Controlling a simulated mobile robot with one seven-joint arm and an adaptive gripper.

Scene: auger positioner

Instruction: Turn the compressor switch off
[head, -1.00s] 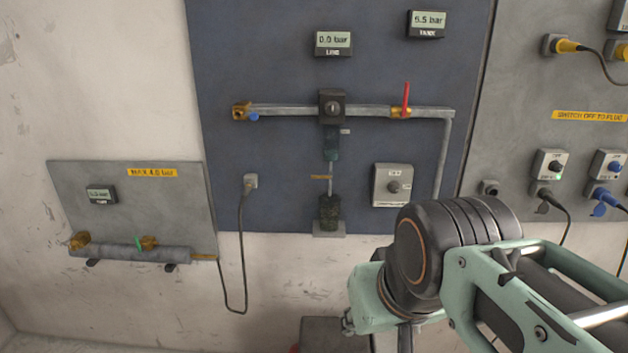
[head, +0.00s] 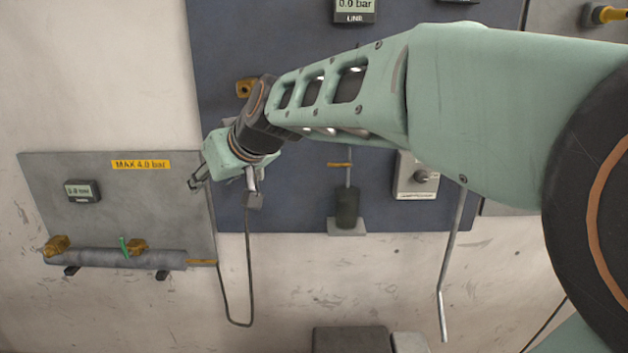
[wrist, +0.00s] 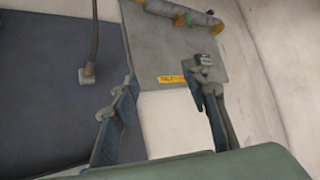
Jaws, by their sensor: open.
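The compressor switch (head: 403,193) is a light grey box with a dark round knob (head: 425,177) on the blue panel in the head view. My arm covers its top and its upper marking, so I cannot tell which setting the knob points to. My gripper (head: 196,181) is far to the left of the switch, in front of the gap between the blue panel and the small grey panel. The wrist view shows its two fingers (wrist: 165,75) apart with nothing between them. The switch is not in the wrist view.
The small grey panel (head: 130,215) carries a yellow MAX 4.0 bar label (head: 141,165), a gauge (head: 82,191) and a pipe (head: 130,258). A black cable (head: 249,270) loops below the blue panel. A dark box (head: 350,340) stands at the bottom.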

